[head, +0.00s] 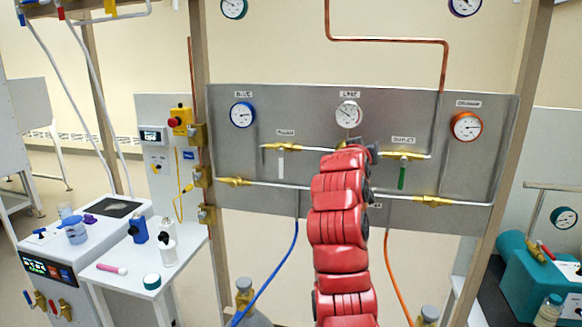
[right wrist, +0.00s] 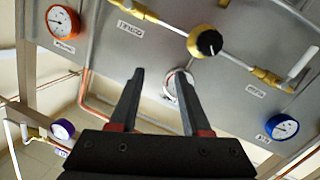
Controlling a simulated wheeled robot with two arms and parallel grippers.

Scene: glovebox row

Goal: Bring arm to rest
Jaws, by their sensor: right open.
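My right arm, red and segmented, rises up the middle of the head view to a grey wall panel (head: 290,108). Its gripper is mostly hidden behind the arm's end there. In the right wrist view my right gripper (right wrist: 160,76) is open, its two dark fingers apart with nothing between them. The panel appears turned round in that view, with a black knob on a brass valve (right wrist: 207,42) beyond the fingers. A white gauge (head: 348,114) sits just above the arm's end in the head view. My left gripper is not in view.
The panel carries a blue gauge (head: 242,114), an orange gauge (head: 467,126), a green valve handle (head: 402,175) and brass fittings. Blue (head: 274,272) and orange (head: 398,272) hoses hang below. A white side table (head: 125,283) with bottles stands left; a teal machine (head: 530,280) stands right.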

